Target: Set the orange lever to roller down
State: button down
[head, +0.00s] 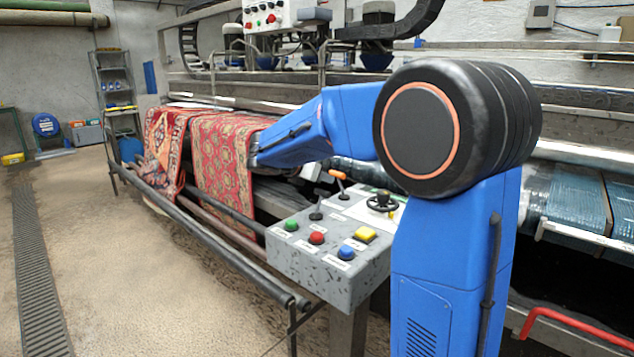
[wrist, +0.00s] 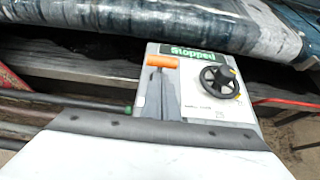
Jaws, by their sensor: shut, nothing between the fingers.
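The orange lever (head: 338,174) stands on the grey speckled control console (head: 325,262), its orange handle tilted toward the left in the head view. In the wrist view its orange handle (wrist: 161,61) lies crosswise, just below a green display reading "Stopped" (wrist: 191,53). My gripper (wrist: 158,84) is shut and empty; its narrow grey fingers point at the lever, with the tips close below the handle. I cannot tell whether they touch it. The lever's shaft and base are mostly hidden there.
A black handwheel (head: 381,201) is right of the lever; a black-knobbed lever (head: 316,203) is in front. Green (head: 292,225), red (head: 317,237), blue (head: 346,252) and yellow (head: 365,234) buttons sit nearer. Red patterned rugs (head: 222,160) hang at the left.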

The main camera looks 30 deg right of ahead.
jog(key=shift+w+d+r, duration=0.15)
jog(key=shift+w+d, duration=0.05)
jog(key=shift+d, duration=0.3)
jog(key=shift+d+r, duration=0.1)
jog(key=shift+w+d+r, duration=0.1)
jog(key=shift+d+r, duration=0.1)
jog(key=shift+d+r+y, duration=0.1)
jog(key=shift+d+y, duration=0.05)
jog(key=shift+y, duration=0.25)
jog(key=w+d+r+g+y, duration=0.2)
jog(key=w+d+g+y, duration=0.1)
jog(key=d+y, duration=0.4)
jog(key=shift+w+d+r+y, duration=0.2)
jog(key=shift+w+d+y, duration=0.15)
jog(key=shift+d, duration=1.05)
jog(key=shift+a, duration=0.1)
